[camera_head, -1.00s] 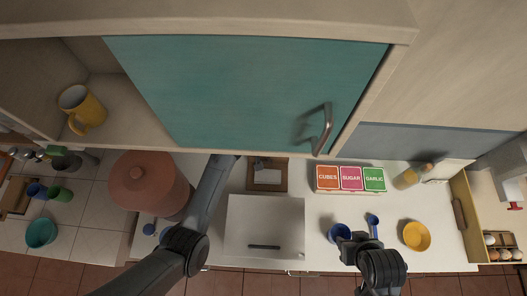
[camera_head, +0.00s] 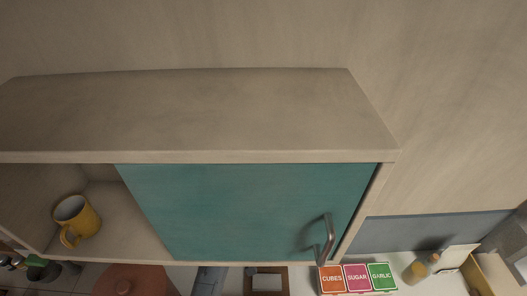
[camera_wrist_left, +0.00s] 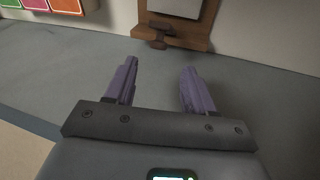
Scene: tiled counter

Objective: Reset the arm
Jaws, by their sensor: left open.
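My left gripper (camera_wrist_left: 155,88) shows in the left wrist view with its two purple-grey fingers apart and nothing between them. It hangs over a plain grey surface (camera_wrist_left: 235,95), short of a wooden holder (camera_wrist_left: 200,42). In the head view only a short piece of my left arm (camera_head: 209,281) shows at the bottom edge, below the cabinet; its gripper is hidden there. My right arm and gripper are in neither current view.
A wall cabinet with a closed teal door (camera_head: 245,208) and metal handle (camera_head: 328,238) fills the middle. Below are CUBES, SUGAR and GARLIC boxes (camera_head: 357,278), a bottle (camera_head: 421,268) and a terracotta-coloured pot (camera_head: 135,281).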

